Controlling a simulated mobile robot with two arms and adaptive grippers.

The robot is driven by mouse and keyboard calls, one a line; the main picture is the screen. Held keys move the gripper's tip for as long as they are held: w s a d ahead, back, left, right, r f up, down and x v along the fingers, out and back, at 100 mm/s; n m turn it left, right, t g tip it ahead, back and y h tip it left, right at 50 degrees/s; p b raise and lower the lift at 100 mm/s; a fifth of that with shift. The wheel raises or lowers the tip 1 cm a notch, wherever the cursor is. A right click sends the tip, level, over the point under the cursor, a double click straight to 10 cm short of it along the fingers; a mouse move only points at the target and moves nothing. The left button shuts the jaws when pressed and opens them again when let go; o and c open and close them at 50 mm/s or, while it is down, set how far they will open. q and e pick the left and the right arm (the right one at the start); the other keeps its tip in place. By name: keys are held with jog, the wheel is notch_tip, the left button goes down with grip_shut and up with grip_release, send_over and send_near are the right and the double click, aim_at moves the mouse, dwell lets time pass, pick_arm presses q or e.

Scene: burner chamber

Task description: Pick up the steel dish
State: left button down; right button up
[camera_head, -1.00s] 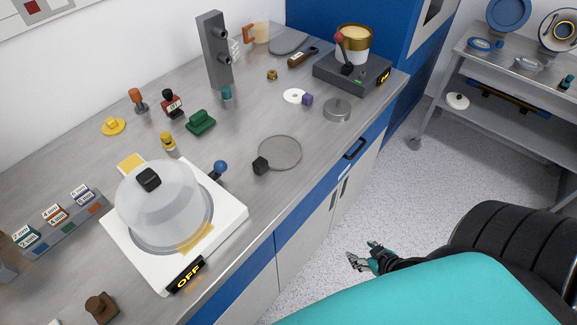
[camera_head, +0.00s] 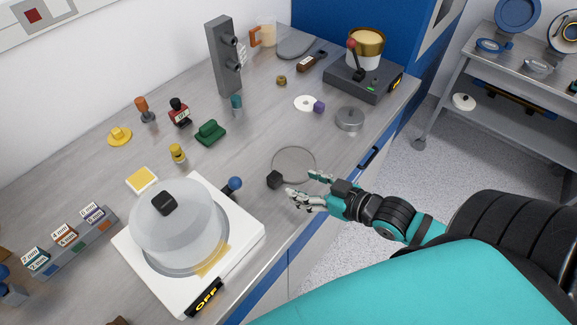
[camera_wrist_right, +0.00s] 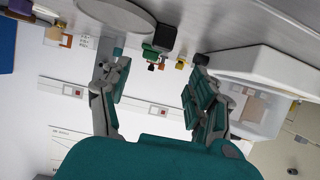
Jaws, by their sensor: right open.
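A thin, round grey dish (camera_head: 294,163) with a black block (camera_head: 274,180) at its near-left rim lies on the counter; it looks like the steel dish. My right gripper (camera_head: 303,184) is open and empty over the counter's front part, close to the dish's near side and right of the block. Its fingers point left. In the right wrist view the dish (camera_wrist_right: 115,14) shows at the top, and the block (camera_wrist_right: 162,38) appears between the open fingers (camera_wrist_right: 158,68). I cannot tell the gripper's exact height. My left gripper is out of view.
A white hot plate (camera_head: 245,230) marked OFF with a clear dome (camera_head: 178,225) stands left of my gripper. A low round metal piece (camera_head: 349,118) lies behind right, near a dark grey device (camera_head: 365,78). Small coloured items stand farther back. The counter around the dish is mostly clear.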

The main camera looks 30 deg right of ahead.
aim_at(275, 176)
jog(key=p+x, duration=0.1)
jog(key=x, duration=0.4)
jog(key=shift+w+a, duration=0.1)
jog(key=shift+w, duration=0.15)
jog(key=shift+w+a+f, duration=0.15)
jog(key=shift+w, duration=0.3)
jog(key=p+x, duration=0.1)
jog(key=x, duration=0.3)
jog(key=shift+f, duration=0.2)
jog(key=shift+w+a+f, duration=0.15)
jog(key=shift+w, duration=0.1)
jog(key=shift+s, duration=0.15)
jog(key=c, duration=0.4)
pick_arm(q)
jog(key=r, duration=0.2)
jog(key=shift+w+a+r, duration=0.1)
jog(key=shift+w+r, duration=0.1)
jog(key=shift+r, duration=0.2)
pick_arm(e)
grip_shut()
